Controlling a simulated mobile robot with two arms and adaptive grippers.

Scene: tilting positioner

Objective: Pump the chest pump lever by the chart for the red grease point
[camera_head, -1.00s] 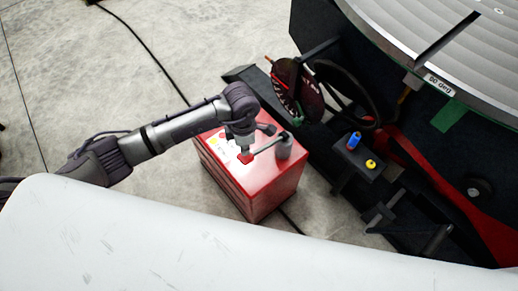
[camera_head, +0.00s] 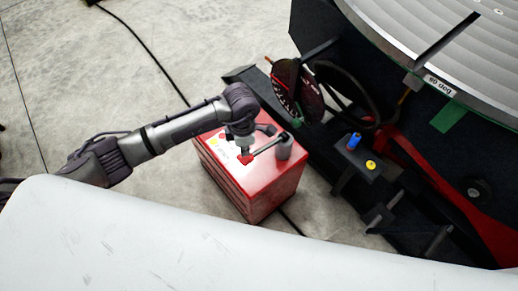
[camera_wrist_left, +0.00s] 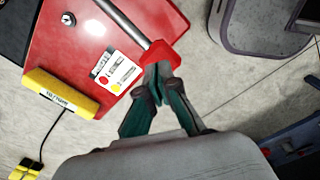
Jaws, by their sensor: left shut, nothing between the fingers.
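The red chest (camera_head: 262,195) stands on the floor with a grey pump post (camera_head: 284,150) on its top. The pump lever (camera_head: 264,148) runs from the post to a red end grip (camera_head: 245,158); the lever also shows in the left wrist view (camera_wrist_left: 128,24). My left gripper (camera_head: 245,150) is shut and empty, its green fingertips (camera_wrist_left: 158,70) at the red grip, apparently touching it. The chart (camera_wrist_left: 117,72), a white card with a red and a yellow dot, lies on the chest top beside the lever; its text is too small to read. My right gripper is not in view.
The dark positioner (camera_head: 440,150) with its round metal table (camera_head: 440,40) stands at the right. A block beside the chest bears a blue cap (camera_head: 353,141) and a yellow cap (camera_head: 371,164). A yellow labelled box (camera_wrist_left: 60,93) sits at the chest edge. Concrete floor lies open at left.

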